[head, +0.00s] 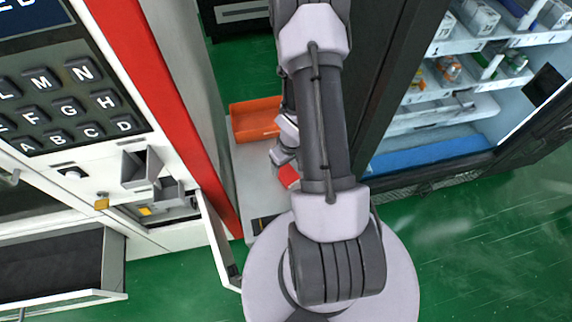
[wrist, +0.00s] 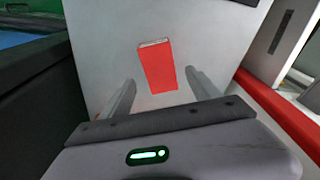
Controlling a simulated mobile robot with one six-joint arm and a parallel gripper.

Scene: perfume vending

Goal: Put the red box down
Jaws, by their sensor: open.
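The red box (wrist: 158,70) is on a pale grey surface (wrist: 100,40) in the wrist view, with a light-coloured narrow end at its far side. My gripper (wrist: 161,78) is open, with one finger to the left and one to the right of the box. Gaps show between the fingers and the box. In the head view a small part of the red box (head: 288,175) shows beside my arm, on or just above the pale surface (head: 250,178). My arm hides most of my gripper there.
An orange bin (head: 255,119) stands at the far end of the pale surface. A red-edged vending machine with a keypad (head: 65,110) is on the left, its small door (head: 218,240) open. An open cabinet with stocked shelves (head: 465,85) is on the right. Green floor (head: 460,230) is clear.

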